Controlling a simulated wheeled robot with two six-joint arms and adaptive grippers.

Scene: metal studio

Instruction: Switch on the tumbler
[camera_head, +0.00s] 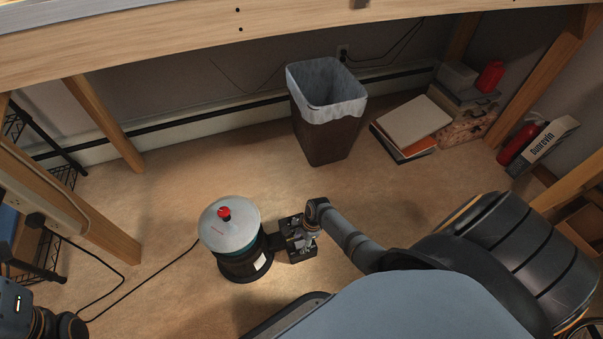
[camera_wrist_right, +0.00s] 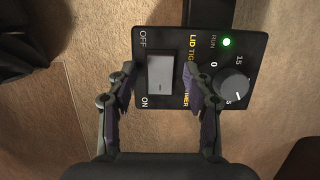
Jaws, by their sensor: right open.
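The tumbler (camera_head: 232,218) is a round dark machine with a silver lid and a red knob on top, standing on the floor. Its black control box (camera_head: 281,249) lies at its right side. In the right wrist view the box (camera_wrist_right: 214,110) carries a grey rocker switch (camera_wrist_right: 160,72) between OFF and ON labels, a dial (camera_wrist_right: 234,84) and a lit green light (camera_wrist_right: 226,42) beside RUN. My right gripper (camera_wrist_right: 158,82) is open, its fingers on either side of the switch; contact cannot be told. In the head view it (camera_head: 304,240) is over the box. My left gripper is out of view.
A lined waste bin (camera_head: 325,130) stands behind the tumbler. Boxes and books (camera_head: 412,125) lie at back right. A black cable (camera_head: 150,280) runs left from the tumbler. Wooden table legs (camera_head: 105,125) frame the area, and a wooden beam crosses above. Floor between tumbler and bin is clear.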

